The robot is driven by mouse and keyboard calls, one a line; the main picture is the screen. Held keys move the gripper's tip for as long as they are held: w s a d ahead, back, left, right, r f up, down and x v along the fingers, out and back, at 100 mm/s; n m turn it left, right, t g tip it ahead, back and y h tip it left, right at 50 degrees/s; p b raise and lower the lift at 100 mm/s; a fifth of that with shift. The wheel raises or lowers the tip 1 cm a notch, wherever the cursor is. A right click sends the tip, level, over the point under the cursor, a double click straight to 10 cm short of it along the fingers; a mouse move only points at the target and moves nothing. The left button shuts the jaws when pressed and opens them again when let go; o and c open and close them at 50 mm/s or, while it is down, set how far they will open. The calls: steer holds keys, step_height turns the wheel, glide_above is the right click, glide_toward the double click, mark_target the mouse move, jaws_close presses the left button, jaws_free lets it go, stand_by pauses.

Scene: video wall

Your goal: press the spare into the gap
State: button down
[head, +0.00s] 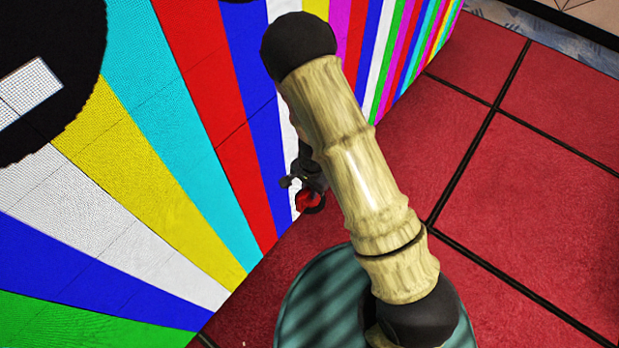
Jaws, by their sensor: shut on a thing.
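My gripper (302,185) is small and dark in the head view, low beside the video wall (190,130) and partly behind my own arm. It is shut on a small red piece (309,201), which I take to be the spare. The piece's full shape is hidden by the dark fingers and the arm. The piece shows close to the wall's lower edge; I cannot tell whether it touches the wall. I cannot make out a gap in the visible part of the wall, and my arm covers some of it.
The wall shows bright coloured stripes and a black round area (50,90) with white blocks at the left. The red tiled floor (530,190) with dark seams is clear to the right. A grey patterned strip (545,35) crosses the top right.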

steer(key=shift+w+a+r, duration=0.1)
steer(key=shift+w+r, duration=0.7)
steer(key=shift+r, duration=0.2)
steer(key=w+d+f+n, duration=0.1)
steer(key=w+d+n, duration=0.2)
steer(key=d, duration=0.4)
steer(key=w+d+n, duration=0.3)
steer(key=d+n, duration=0.2)
steer(key=d, duration=0.3)
steer(key=shift+f+h, duration=0.3)
steer(key=shift+f, duration=0.05)
